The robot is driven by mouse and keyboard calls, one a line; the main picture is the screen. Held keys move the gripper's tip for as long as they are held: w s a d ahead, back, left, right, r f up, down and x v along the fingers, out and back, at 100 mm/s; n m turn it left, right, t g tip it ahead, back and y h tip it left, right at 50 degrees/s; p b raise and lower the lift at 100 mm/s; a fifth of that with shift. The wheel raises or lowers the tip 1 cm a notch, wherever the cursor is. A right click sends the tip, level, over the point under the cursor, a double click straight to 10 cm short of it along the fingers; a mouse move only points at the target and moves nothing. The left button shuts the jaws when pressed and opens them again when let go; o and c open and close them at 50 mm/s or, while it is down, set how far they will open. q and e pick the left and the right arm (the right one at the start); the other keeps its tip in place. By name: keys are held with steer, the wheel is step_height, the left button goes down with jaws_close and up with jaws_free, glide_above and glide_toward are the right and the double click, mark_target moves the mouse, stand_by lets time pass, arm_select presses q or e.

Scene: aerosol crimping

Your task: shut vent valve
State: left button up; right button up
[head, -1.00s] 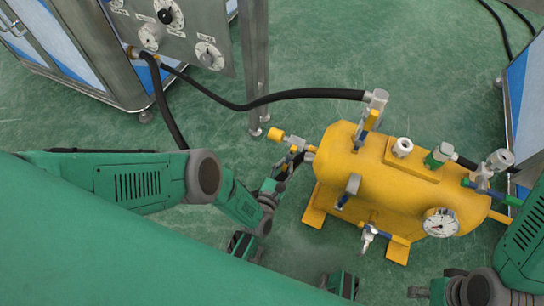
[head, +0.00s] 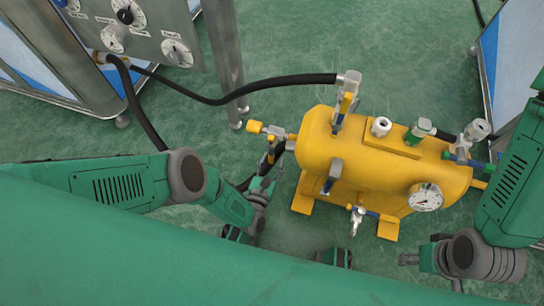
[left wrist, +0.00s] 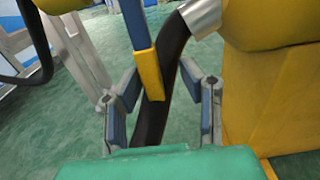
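The yellow tank (head: 385,165) carries several valves; I cannot tell from labels which is the vent valve. At its left end is a valve with a yellow cap (head: 255,127) and a hanging blue lever with a yellow tip (head: 271,155). My left gripper (head: 270,172) is just below this lever. In the left wrist view the yellow-tipped lever (left wrist: 150,75) hangs between the spread fingers of my left gripper (left wrist: 165,100), with gaps on both sides. A black hose passes behind it. My right gripper (head: 408,259) is low at the right, away from the tank, its fingers unclear.
A black hose (head: 230,98) runs from the steel panel (head: 135,30) to the tank's top-left valve (head: 345,100). A steel post (head: 222,55) stands behind. Another lever (head: 332,175), a gauge (head: 425,197) and a right-end valve (head: 470,145) are on the tank.

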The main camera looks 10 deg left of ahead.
mark_target(275, 135)
arm_select(q)
steer(key=shift+w+a+r, duration=0.2)
steer(key=shift+w+a, duration=0.05)
steer(key=shift+w, duration=0.05)
steer(key=shift+w+r, duration=0.1)
steer(key=shift+r, duration=4.75)
steer(key=shift+s, duration=0.2)
